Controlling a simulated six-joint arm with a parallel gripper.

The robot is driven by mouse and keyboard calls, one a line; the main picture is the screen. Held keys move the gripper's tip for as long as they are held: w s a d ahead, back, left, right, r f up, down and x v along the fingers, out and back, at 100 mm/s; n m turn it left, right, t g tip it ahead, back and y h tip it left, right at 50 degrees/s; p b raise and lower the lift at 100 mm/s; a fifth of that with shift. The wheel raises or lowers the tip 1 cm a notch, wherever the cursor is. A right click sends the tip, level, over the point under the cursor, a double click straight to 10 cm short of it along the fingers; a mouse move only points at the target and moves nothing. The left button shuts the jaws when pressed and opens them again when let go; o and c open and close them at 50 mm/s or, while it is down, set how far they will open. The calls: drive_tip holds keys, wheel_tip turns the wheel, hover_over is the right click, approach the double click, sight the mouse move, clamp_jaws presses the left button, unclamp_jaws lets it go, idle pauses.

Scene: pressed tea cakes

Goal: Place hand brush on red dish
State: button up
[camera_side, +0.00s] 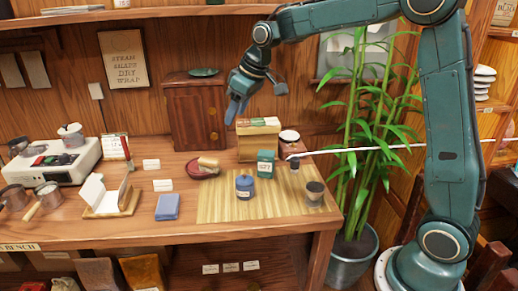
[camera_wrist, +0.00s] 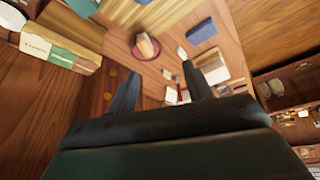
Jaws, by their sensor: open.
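The red dish (camera_side: 196,173) is on the bench, left of the bamboo mat; it also shows in the wrist view (camera_wrist: 137,52). A short tan, roll-shaped thing (camera_side: 208,162), probably the hand brush, lies on the dish, reaching toward its rim; it also shows in the wrist view (camera_wrist: 145,42). Its bristles are too small to make out. My gripper (camera_side: 235,109) is high above the bench, up and to the right of the dish, apart from everything. In the wrist view its fingers (camera_wrist: 157,82) are spread with nothing held between them.
A lettered box (camera_side: 258,139), a green tin (camera_side: 265,164), a blue jar (camera_side: 244,187) and a dark cup (camera_side: 314,191) stand on or beside the bamboo mat (camera_side: 220,207). A wooden cabinet (camera_side: 194,112) stands behind the dish. A blue block (camera_side: 167,207) lies front left.

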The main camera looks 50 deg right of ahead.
drive_tip(key=s+a+r+m, duration=0.1)
drive_tip(key=s+r, duration=0.1)
drive_tip(key=s, duration=0.6)
drive_tip(key=s+a+r, duration=0.2)
drive_tip(key=s+r, duration=0.1)
drive_tip(key=s, duration=0.5)
drive_tip(key=s+f+m, duration=0.1)
drive_tip(key=s+f, duration=0.1)
drive_tip(key=s, duration=0.6)
drive_tip(key=s+f+m+t+h, duration=0.1)
drive_tip(key=s+f, duration=0.1)
drive_tip(key=s, duration=0.6)
drive_tip(key=shift+s+f, duration=0.2)
drive_tip(key=shift+f, duration=0.15)
